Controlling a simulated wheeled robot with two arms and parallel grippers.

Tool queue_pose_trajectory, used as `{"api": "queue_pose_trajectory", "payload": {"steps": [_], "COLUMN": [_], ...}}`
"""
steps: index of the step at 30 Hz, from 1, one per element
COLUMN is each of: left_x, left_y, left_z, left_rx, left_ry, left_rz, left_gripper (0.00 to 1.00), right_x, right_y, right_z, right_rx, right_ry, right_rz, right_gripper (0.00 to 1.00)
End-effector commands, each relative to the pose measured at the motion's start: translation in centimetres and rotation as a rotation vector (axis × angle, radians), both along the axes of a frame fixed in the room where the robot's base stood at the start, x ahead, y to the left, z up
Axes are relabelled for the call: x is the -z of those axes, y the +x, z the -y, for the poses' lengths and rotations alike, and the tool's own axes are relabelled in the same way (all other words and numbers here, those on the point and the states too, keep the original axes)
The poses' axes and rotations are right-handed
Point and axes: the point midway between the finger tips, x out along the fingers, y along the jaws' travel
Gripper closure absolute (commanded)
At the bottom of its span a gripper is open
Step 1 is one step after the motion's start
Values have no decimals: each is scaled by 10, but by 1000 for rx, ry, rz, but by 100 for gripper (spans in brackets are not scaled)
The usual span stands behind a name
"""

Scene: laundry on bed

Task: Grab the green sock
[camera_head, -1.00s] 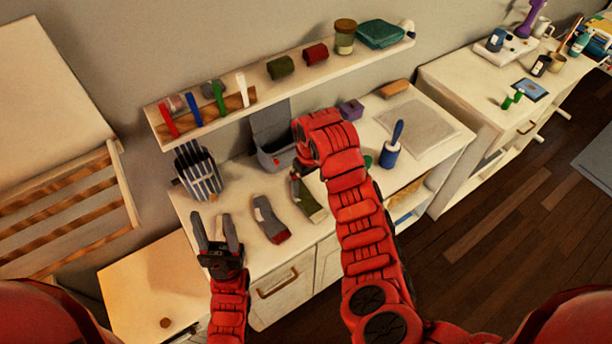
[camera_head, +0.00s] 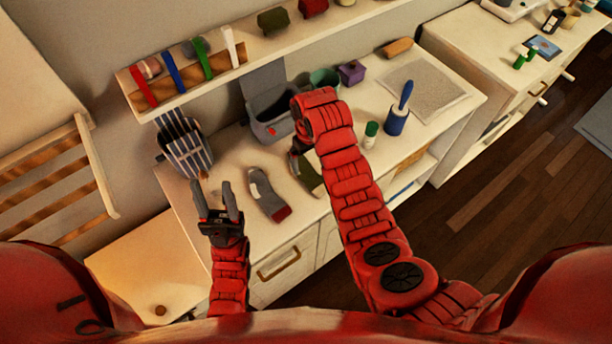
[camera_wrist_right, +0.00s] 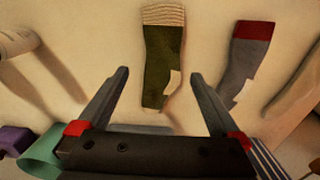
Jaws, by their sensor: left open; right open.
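The green sock (camera_head: 309,176) lies on the white cabinet top, partly hidden by my right gripper in the head view. In the right wrist view the green sock (camera_wrist_right: 163,55) shows a ribbed cream cuff and a pale patch, with its lower end between the fingers. My right gripper (camera_wrist_right: 160,76) is open and empty over the sock's lower end; in the head view the right gripper (camera_head: 298,160) is mostly hidden by its own arm. My left gripper (camera_head: 214,192) is open and empty, left of the grey sock.
A grey sock with a red end (camera_head: 266,193) lies left of the green one. A grey open box (camera_head: 272,125), a striped holder (camera_head: 186,152) and a blue-handled brush (camera_head: 397,118) stand on the cabinet. A wall shelf (camera_head: 190,88) overhangs the back.

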Motion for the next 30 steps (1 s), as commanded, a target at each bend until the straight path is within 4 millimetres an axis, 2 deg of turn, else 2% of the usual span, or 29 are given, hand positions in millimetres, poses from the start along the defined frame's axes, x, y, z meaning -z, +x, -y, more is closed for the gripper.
{"api": "queue_pose_trajectory", "payload": {"steps": [3,8,13,18,24,30], "left_x": [4,-9,-25,-30,-32,-31], "left_y": [0,0,0,0,0,0], "left_z": [0,0,0,0,0,0], "left_rx": [0,0,0,0,0,0], "left_ry": [0,0,0,0,0,0], "left_rz": [0,0,0,0,0,0], "left_gripper": [50,50,50,50,50,50], "right_x": [7,12,31,49,58,58], "right_y": [0,-1,-1,0,0,1], "right_z": [0,-1,-4,-4,-4,-4], "right_rx": [0,-1,-1,-1,-1,-1], "right_ry": [0,-2,-3,-1,0,-1], "right_rz": [0,-6,-8,-5,-2,-1], "right_gripper": [0,0,0,0,0,0]}}
